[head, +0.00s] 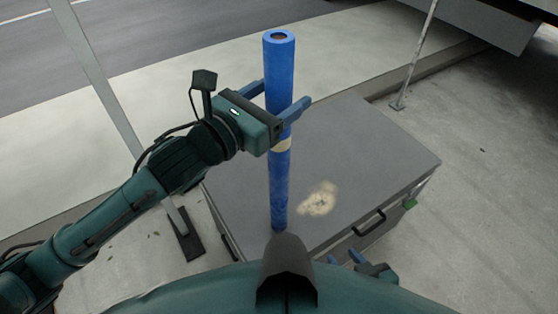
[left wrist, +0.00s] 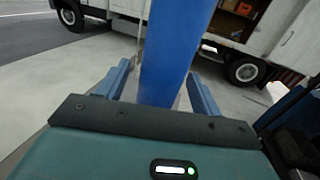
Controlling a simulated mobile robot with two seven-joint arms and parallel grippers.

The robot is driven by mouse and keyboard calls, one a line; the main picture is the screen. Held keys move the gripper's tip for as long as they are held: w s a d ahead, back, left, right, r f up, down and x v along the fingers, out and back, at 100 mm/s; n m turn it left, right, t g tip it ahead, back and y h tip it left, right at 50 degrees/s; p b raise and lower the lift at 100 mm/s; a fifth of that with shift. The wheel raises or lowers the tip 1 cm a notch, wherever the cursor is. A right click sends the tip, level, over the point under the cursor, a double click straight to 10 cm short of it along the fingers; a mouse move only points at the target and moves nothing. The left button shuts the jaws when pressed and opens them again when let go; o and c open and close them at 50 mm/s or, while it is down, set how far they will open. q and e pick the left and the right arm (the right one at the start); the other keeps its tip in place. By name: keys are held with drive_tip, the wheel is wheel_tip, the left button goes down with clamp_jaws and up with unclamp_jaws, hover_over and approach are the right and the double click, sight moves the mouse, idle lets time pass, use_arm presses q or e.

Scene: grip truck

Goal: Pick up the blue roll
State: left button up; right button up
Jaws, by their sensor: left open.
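The blue roll (head: 280,75) is a tall upright tube with a cream band partway down. It stands on the grey box, its foot close to the front edge and partly hidden by my own body. It also fills the middle of the left wrist view (left wrist: 165,50). My left gripper (head: 278,98) is open, with one finger on each side of the roll's upper half. In the left wrist view its fingers (left wrist: 157,72) show gaps beside the roll. My right gripper (head: 346,259) shows only partly, low in front of the box, its two blue fingers apart and empty.
The grey box (head: 375,150) has a pale worn patch on top and a black handle (head: 369,222) on its front. A thin metal post (head: 414,60) stands behind it. A white truck (left wrist: 240,35) with open shelves is parked beyond. Bare concrete lies to the right.

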use_arm(q)
drive_tip(key=shift+w+d, duration=0.15)
drive_tip(key=shift+w, duration=0.05)
drive_tip(key=shift+c, duration=0.5)
clamp_jaws()
